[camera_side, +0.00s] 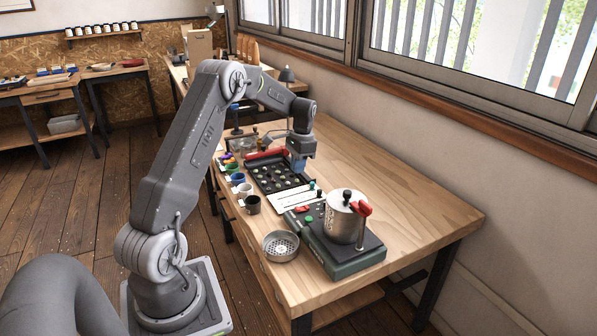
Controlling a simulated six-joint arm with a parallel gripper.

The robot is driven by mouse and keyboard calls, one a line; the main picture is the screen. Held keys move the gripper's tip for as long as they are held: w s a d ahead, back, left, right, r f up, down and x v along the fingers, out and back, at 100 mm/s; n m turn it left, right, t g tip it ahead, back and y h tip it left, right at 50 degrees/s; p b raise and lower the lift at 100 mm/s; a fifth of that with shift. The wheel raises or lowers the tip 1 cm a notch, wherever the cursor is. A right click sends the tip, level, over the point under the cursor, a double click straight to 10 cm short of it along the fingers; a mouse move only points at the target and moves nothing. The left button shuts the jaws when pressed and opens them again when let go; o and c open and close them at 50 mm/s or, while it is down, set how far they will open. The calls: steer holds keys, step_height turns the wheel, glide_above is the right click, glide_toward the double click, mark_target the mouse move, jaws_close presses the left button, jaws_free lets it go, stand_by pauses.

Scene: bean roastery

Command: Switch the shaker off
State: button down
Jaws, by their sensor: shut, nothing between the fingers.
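The shaker stands on the near right part of the wooden table. It has a dark green base (345,268) with a steel pot (342,222) on top, a black knob on the pot's lid and a red-handled clamp (362,208) at its right. A green button (309,219) and a red part (301,209) show on the left of the base. Which way any switch is set is too small to tell. My gripper (298,166) is shut and empty, pointing down over the black tray, behind and left of the shaker and apart from it.
The black tray (270,183) with several small compartments lies beneath my gripper. Several small cups, including a black one (252,204), line the table's left edge. A steel sieve (281,245) sits left of the shaker. The table's right side (425,205) is clear, beside the window wall.

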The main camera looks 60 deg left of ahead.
mark_target(300, 209)
steer(key=shift+w, duration=0.1)
steer(key=w, duration=0.3)
steer(key=shift+r, duration=0.1)
stand_by(0.4)
steer(key=f, duration=0.4)
steer(key=s+f, duration=0.1)
steer(key=f, duration=0.4)
steer(key=s+f, duration=0.1)
steer(key=f, duration=0.3)
steer(key=shift+s+f, duration=0.2)
steer(key=shift+f, duration=0.2)
